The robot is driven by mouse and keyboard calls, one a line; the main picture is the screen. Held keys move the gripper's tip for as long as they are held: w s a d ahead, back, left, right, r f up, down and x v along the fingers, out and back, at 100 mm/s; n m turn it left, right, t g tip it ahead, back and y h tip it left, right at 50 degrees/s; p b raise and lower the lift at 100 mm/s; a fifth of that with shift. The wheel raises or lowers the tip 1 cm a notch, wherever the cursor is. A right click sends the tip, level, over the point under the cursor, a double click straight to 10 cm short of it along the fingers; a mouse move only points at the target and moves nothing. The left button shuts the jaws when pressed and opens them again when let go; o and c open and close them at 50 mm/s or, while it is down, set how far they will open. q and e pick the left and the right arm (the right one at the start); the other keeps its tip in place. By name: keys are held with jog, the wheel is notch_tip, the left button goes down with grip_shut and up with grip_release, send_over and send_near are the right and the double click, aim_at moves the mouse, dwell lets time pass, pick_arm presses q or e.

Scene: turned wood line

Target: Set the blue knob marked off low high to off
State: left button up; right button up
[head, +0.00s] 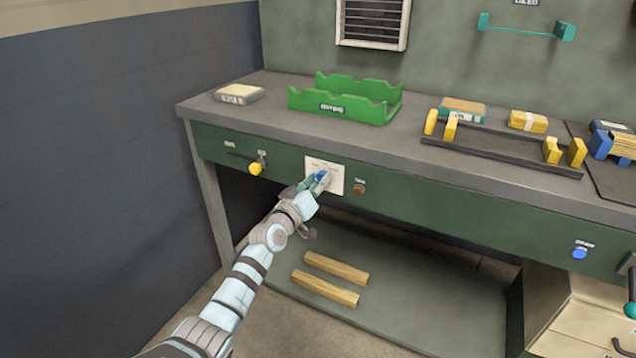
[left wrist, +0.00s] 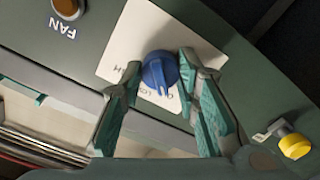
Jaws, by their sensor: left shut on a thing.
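The blue knob (left wrist: 160,73) sits on a white label plate (left wrist: 128,42) on the green front panel of the bench. In the left wrist view a ridge runs across the knob's face, and part of the plate's lettering shows beside it, too small and covered to read fully. My left gripper (left wrist: 160,72) has its two fingers on either side of the knob and is shut on it. In the head view my left gripper (head: 317,181) reaches the plate (head: 336,171) from the lower left and hides most of the knob. My right gripper is not seen.
A brown button marked FAN (left wrist: 67,8) sits beside the plate. A yellow knob (head: 256,168) is to the left and a blue button (head: 580,252) far right. A green cradle (head: 345,107) stands on the bench top; two wooden bars (head: 325,288) lie below.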

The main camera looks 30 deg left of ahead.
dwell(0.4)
pick_arm(q)
jog(key=o, duration=1.2)
jog(key=shift+c, duration=0.2)
jog(key=shift+s, duration=0.1)
jog(key=s, duration=1.2)
